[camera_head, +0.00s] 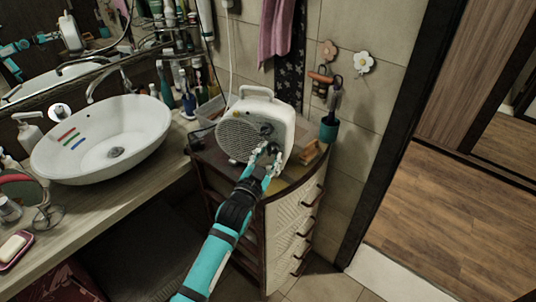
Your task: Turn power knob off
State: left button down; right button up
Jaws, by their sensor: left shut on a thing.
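A white fan heater (236,137) with a round front grille and a top handle stands on the small cabinet in the middle of the view. A dark knob (267,129) shows on the right part of its front. My left gripper (265,148) reaches up from below to the heater's front, just under this dark spot. Its fingers are shut on a knob, which they mostly hide. The knob's pointer and setting cannot be read. My right gripper is not in view.
The cabinet (290,222) has woven drawer fronts. A wooden block (309,152) and a teal cup (329,130) stand right of the heater. A white basin (104,136) and several bottles are on the left counter. Open wooden floor (430,220) lies at right.

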pick_arm(q)
jog(key=shift+d+f+n, duration=0.1)
jog(key=shift+n, duration=1)
jog(key=c, duration=1)
grip_release()
jog(key=shift+s, duration=0.1)
jog(key=v, duration=1.2)
